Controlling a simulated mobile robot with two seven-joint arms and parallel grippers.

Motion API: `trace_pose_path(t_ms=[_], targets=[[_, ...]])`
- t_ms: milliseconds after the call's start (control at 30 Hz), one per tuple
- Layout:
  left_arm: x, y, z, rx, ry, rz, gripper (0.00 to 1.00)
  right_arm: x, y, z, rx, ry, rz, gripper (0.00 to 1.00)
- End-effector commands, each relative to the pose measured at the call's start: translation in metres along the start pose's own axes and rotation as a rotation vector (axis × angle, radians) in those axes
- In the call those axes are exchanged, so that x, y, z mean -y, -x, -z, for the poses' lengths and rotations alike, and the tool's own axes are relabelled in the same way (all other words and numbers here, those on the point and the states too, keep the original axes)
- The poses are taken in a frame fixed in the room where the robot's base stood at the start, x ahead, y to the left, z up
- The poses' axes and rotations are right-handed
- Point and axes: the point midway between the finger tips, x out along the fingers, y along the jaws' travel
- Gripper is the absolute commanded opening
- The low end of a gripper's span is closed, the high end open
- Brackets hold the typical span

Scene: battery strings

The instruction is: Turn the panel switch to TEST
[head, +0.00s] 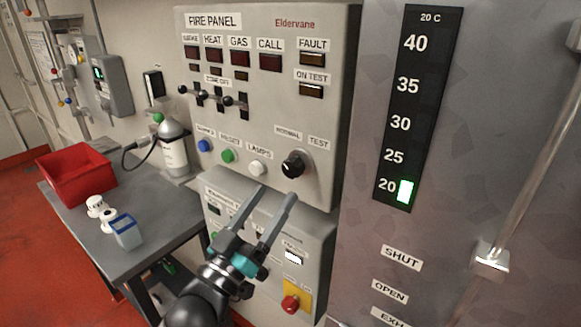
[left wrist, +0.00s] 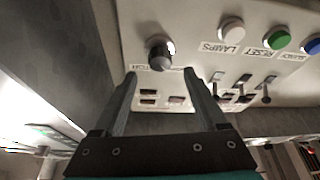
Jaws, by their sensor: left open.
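The panel switch is a black rotary knob (head: 293,164) at the lower right of the grey fire panel (head: 325,140). The labels NORMAL and TEST sit above it. In the head view its pale mark appears to point to the lower left, toward neither label clearly. My left gripper (head: 277,192) is open and empty, its two fingers reaching up toward the panel just below and left of the knob. In the left wrist view the knob (left wrist: 160,52) lies ahead, beyond and between the open fingertips (left wrist: 159,75), apart from them. My right gripper is not in view.
Blue (head: 204,145), green (head: 227,156) and white (head: 258,168) buttons sit left of the knob. A lower panel has a red knob on yellow (head: 291,303). A table with a red bin (head: 76,175) stands left. A gauge board (head: 418,110) is right.

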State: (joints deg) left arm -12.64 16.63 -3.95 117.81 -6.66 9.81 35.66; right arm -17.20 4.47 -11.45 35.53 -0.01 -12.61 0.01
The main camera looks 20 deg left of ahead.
Motion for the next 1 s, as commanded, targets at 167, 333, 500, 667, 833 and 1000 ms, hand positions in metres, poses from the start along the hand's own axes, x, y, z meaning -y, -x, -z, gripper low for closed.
trace_pose_path(t_ms=[167, 333, 500, 667, 833, 1000], targets=[[0.000, -0.029, 0.002, -0.002, 0.001, 0.000, 0.74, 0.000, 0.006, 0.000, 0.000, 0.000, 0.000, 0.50], [0.000, -0.052, 0.001, -0.001, 0.000, 0.000, 0.74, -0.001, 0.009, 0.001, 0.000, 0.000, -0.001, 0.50], [0.000, -0.067, 0.000, 0.000, 0.002, 0.000, 0.74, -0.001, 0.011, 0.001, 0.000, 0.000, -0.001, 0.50], [0.000, -0.073, -0.001, 0.002, 0.002, 0.001, 0.74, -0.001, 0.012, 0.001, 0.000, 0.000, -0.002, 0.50], [0.000, -0.074, -0.001, 0.002, 0.002, 0.001, 0.74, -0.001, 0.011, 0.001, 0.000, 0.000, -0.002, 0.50], [0.000, -0.073, -0.001, 0.002, 0.002, 0.001, 0.66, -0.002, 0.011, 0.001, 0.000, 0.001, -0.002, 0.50]])
